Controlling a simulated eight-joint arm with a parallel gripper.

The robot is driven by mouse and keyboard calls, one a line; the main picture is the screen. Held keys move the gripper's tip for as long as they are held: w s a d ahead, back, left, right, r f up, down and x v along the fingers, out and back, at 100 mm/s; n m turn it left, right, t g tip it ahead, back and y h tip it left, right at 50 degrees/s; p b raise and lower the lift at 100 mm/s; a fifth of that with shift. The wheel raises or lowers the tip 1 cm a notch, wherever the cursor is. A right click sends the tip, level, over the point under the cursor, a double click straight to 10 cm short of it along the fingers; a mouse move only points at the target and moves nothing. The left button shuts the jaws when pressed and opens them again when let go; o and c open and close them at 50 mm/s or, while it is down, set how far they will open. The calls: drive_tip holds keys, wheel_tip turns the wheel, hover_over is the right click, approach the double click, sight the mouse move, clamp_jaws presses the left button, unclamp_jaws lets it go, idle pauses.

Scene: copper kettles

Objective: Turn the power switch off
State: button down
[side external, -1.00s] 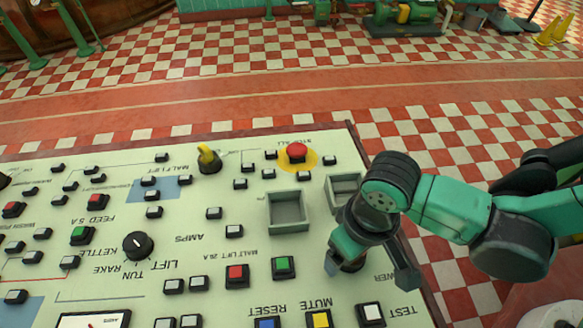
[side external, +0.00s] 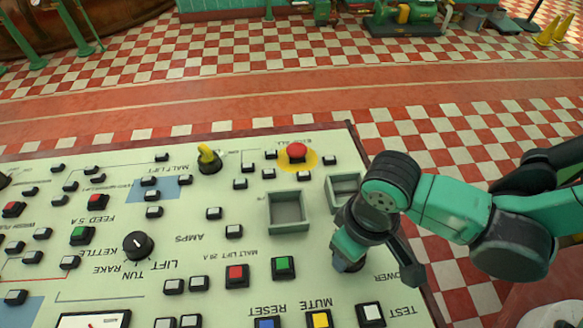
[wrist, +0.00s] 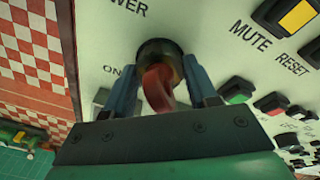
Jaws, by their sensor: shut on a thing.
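The power switch (wrist: 160,88) has a red handle on a round dark base, set in the cream panel below the partly visible POWER lettering in the wrist view. In the side external view my gripper (side external: 372,262) is low over the right part of the panel and hides the switch. I cannot tell the switch's exact setting.
The cream panel (side external: 330,285) carries many buttons. A green button (side external: 283,267), a yellow MUTE button (side external: 319,319) and a white TEST button (side external: 371,314) are close to my gripper. Two grey recessed boxes (side external: 288,226) and a red stop button (side external: 297,151) lie beyond it.

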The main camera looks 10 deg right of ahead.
drive_tip(key=shift+n, duration=4)
drive_tip(key=shift+c, duration=1.3)
unclamp_jaws()
drive_tip(key=shift+r, duration=2.8)
